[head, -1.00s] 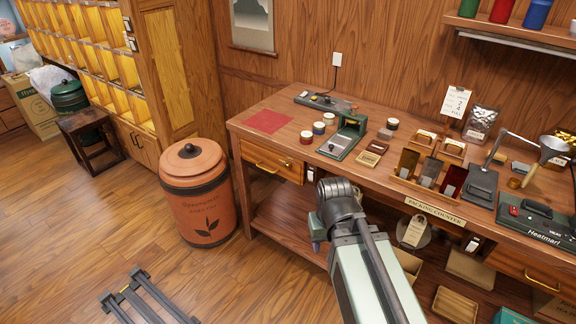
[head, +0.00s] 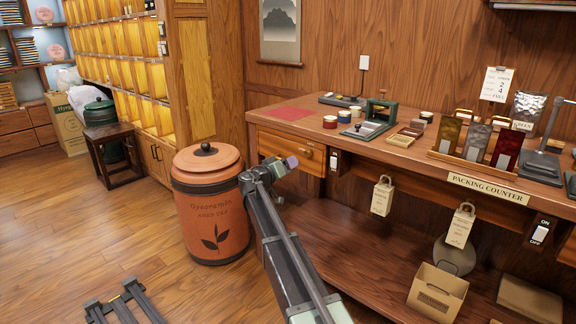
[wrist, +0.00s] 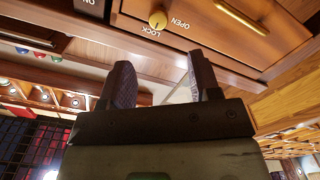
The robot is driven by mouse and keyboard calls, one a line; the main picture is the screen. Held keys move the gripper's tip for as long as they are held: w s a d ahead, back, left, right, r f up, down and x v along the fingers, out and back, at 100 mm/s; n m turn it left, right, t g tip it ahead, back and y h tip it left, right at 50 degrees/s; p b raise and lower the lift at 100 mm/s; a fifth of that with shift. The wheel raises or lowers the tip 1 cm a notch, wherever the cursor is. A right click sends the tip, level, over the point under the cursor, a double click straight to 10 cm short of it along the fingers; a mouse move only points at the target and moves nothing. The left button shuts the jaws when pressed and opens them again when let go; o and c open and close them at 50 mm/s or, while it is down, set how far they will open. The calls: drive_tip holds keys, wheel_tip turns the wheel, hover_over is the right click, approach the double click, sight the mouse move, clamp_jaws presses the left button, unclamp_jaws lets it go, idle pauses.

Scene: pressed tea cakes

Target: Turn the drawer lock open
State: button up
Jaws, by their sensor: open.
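The drawer (head: 315,163) is at the left end of the packing counter, under its top. Its lock (wrist: 157,18) is a small round brass knob at the top of the wrist view, with upside-down LOCK and OPEN labels beside it. A small brass spot on the drawer front in the head view looks like the same lock (head: 309,153). The drawer's brass handle (wrist: 241,16) is right of the lock in the wrist view. My gripper (wrist: 159,64) is open and empty, its fingers pointing toward the drawer front, apart from the lock. In the head view my gripper (head: 288,163) covers part of the drawer.
An orange tea bin (head: 210,205) stands just left of my arm. The packing counter (head: 345,128) overhangs the drawer, with a red mat (head: 288,113) and small tins on top. A lower shelf (head: 345,245) runs below. Paper tags hang under the counter's front.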

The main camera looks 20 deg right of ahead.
sight(307, 155)
drive_tip(key=x, duration=1.1)
drive_tip(key=shift+s, duration=0.1)
drive_tip(key=c, duration=0.9)
